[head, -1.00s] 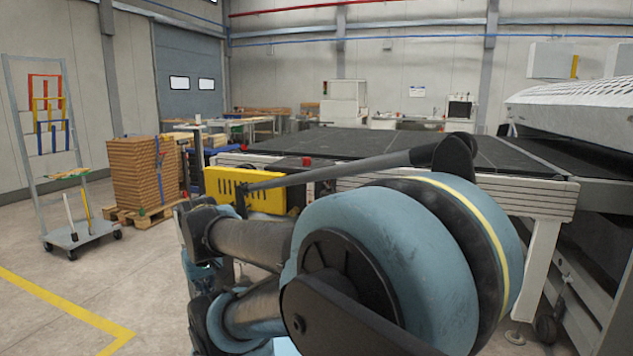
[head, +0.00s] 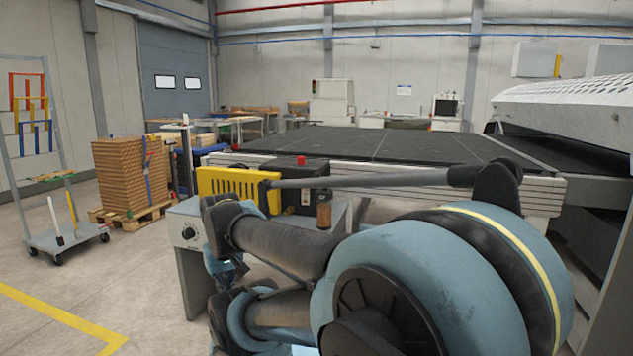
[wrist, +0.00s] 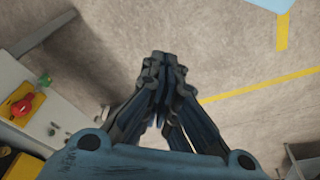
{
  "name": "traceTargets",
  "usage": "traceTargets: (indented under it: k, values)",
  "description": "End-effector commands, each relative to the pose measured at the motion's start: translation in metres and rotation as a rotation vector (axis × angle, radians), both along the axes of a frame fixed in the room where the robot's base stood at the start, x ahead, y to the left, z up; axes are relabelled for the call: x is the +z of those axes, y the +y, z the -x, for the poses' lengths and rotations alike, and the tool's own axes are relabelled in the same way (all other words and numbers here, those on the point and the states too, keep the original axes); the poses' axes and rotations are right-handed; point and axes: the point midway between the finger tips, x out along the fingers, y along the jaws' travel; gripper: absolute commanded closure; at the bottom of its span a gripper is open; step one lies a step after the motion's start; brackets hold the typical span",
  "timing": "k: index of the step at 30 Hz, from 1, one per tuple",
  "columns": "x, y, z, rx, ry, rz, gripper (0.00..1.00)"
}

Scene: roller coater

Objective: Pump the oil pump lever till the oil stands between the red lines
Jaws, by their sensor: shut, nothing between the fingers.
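My gripper (wrist: 163,78) shows in the wrist view with its fingertips together and nothing between them. It points at bare floor, to the right of a grey machine panel. In the head view my arm hides much of the middle, and I cannot make out the gripper clearly. A small amber-brown cylinder (head: 324,211) stands by a dark box (head: 305,178) beside the machine table; it may be the oil vessel, but I cannot tell. I cannot make out the pump lever, the oil level or the red lines in either view.
A grey cabinet with a dark knob (head: 188,233) stands left of my arm, near a yellow slotted cover (head: 232,187). In the wrist view a red switch on a yellow plate (wrist: 22,106) lies at left. Floor at front left is clear; a trolley (head: 62,238) stands beyond.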

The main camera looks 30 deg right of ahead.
Motion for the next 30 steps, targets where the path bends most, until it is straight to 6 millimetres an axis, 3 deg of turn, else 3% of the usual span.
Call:
traceTargets:
  k: [5,14,23,30]
  values:
    - [0.026,-0.01,-0.015,-0.084,0.006,-0.004,1.0]
    - [0.118,-0.063,-0.085,-0.398,0.028,-0.02,1.0]
    - [0.194,-0.146,-0.154,-0.73,0.047,-0.035,1.0]
    - [0.242,-0.233,-0.197,-0.995,0.058,-0.048,1.0]
